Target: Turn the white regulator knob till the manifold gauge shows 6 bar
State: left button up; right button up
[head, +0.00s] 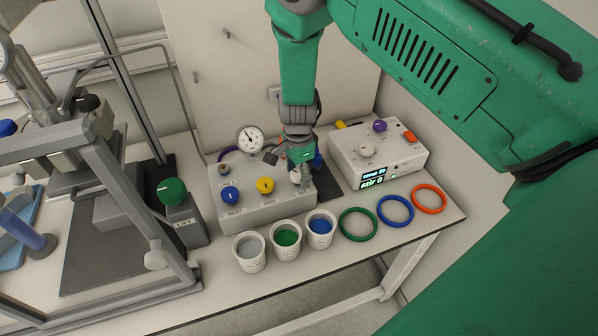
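The manifold (262,210) is a grey box on the bench with a blue valve knob (230,196) and a yellow valve knob (265,186) on its top. The round white manifold gauge (250,139) stands at its back. Its needle shows as a dark line, but the numbers are too small to read. The white regulator knob (295,177) is at the manifold's right end, partly hidden by my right gripper. My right gripper (302,178) points down at the knob; whether its fingers grip it is too small to tell. My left gripper is out of view.
Three cups (286,240) stand in front of the manifold. Green, blue and orange rings (396,210) lie to their right. A white stirrer box (378,155) with a display is right of my gripper. A green LIFT knob (172,191) and metal frame stand left.

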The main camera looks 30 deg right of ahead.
aim_at(297, 173)
jog(key=shift+w, duration=0.1)
jog(key=shift+r, duration=0.5)
notch_tip(297, 173, up, 11)
jog(key=shift+w+f, duration=0.1)
dwell(0.4)
